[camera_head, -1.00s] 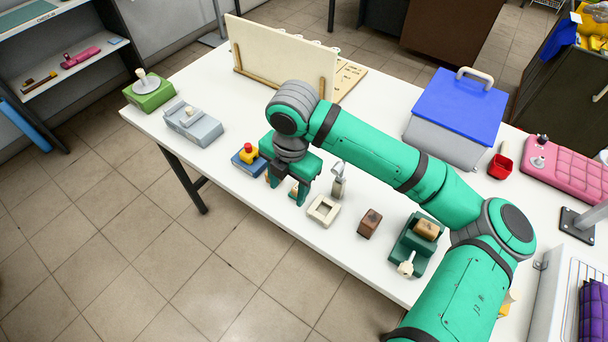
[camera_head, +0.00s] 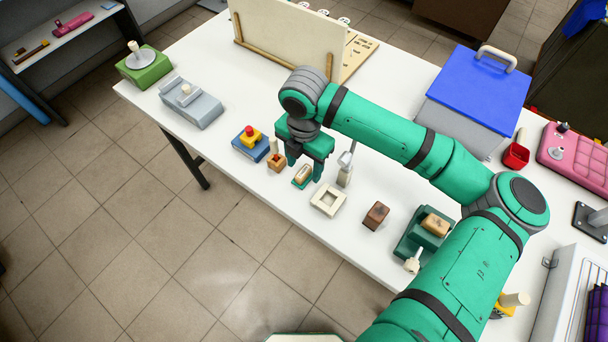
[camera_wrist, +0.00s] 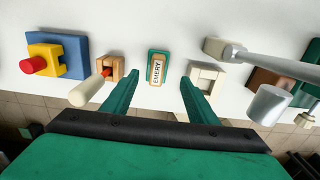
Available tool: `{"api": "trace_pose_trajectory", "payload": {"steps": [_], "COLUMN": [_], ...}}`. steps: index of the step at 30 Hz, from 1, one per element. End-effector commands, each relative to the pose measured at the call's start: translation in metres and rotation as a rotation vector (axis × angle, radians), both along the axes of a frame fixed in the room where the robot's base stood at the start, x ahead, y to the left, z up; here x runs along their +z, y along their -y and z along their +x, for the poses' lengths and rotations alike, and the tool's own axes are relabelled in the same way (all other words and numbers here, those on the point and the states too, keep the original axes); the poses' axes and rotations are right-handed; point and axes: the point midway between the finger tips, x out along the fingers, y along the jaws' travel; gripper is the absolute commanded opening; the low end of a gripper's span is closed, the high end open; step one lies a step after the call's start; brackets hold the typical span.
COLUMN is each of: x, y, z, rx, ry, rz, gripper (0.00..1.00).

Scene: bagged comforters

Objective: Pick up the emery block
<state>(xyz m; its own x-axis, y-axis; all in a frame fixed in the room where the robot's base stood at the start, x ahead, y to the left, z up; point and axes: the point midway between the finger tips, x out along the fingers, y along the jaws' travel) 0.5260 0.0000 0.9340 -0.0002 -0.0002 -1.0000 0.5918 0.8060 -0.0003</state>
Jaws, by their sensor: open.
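The emery block (camera_wrist: 157,72) is a small tan block with a label reading "EMERY". It lies on a green base (camera_wrist: 151,53) on the white table. In the head view the emery block (camera_head: 303,174) shows between my fingers, near the table's front edge. My gripper (camera_head: 305,168) is green, points down and is open and empty. In the wrist view my gripper (camera_wrist: 160,80) has its two fingers apart, with the block ahead in line with the gap. Nothing is held, and I cannot tell the exact height of the fingertips.
Left of the block stand a small orange-brown wooden piece (camera_head: 276,162) and a blue block with yellow and red parts (camera_head: 251,144). Right of it are a cream square frame (camera_head: 328,200), a grey-handled tool (camera_head: 345,168) and a brown block (camera_head: 376,215).

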Motion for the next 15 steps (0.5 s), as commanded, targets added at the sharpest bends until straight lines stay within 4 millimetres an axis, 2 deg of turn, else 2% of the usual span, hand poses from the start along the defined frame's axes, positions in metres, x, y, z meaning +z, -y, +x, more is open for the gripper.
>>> {"api": "trace_pose_trajectory", "payload": {"steps": [9,15], "x": [-0.041,-0.047], "y": [-0.007,-0.007], "z": [-0.003,-0.003], "rx": [0.004,0.004], "ry": [-0.001,0.001], "rz": [0.0,0.001], "gripper": [0.53,0.53]}}
